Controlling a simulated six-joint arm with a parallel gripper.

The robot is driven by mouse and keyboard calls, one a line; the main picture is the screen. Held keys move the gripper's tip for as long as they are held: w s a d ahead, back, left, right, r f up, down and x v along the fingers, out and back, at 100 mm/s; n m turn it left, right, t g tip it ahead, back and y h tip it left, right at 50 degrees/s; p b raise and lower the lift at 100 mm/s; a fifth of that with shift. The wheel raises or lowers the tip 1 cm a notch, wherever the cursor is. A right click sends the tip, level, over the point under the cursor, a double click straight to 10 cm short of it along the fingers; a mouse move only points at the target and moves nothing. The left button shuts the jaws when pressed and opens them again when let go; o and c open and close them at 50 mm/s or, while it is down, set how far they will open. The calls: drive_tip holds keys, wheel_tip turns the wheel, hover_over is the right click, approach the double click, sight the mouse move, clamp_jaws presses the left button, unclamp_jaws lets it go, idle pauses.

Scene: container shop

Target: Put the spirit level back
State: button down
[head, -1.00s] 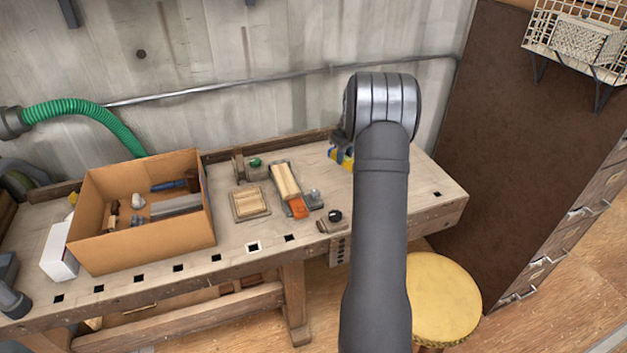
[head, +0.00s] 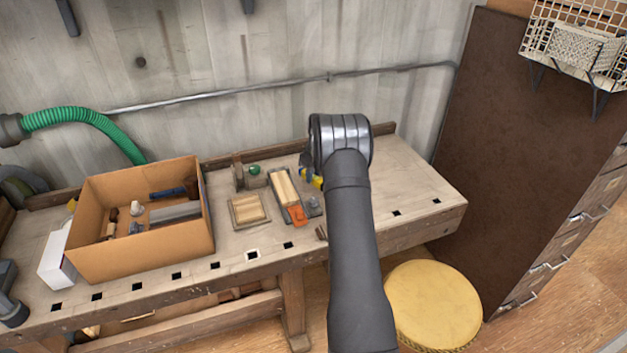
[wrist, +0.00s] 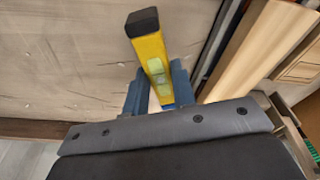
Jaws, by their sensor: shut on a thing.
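The spirit level (wrist: 154,62) is a yellow bar with a black end cap and a pale green vial. In the wrist view it stands out from between the blue fingers of my gripper (wrist: 157,92), which is shut on it. In the head view a small yellow part of the level (head: 317,181) shows just left of my arm, over the workbench (head: 411,180). My arm hides most of the gripper and the level there. I cannot tell whether the level touches the bench.
An open cardboard box (head: 141,252) holding several tools stands on the left of the bench, with a white box (head: 57,259) beside it. A wooden block (head: 284,189) with an orange end lies close left of my gripper. The bench's right end is clear. A yellow stool (head: 434,304) stands in front.

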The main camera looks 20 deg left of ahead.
drive_tip(key=shift+f, duration=1.15)
drive_tip(key=shift+f, duration=0.15)
drive_tip(key=c, duration=1.2)
unclamp_jaws()
drive_tip(key=r, duration=0.4)
drive_tip(key=d+r, duration=0.1)
drive_tip(key=r, duration=0.7)
drive_tip(key=shift+s+d+r, duration=0.1)
drive_tip(key=shift+s+d, duration=0.25)
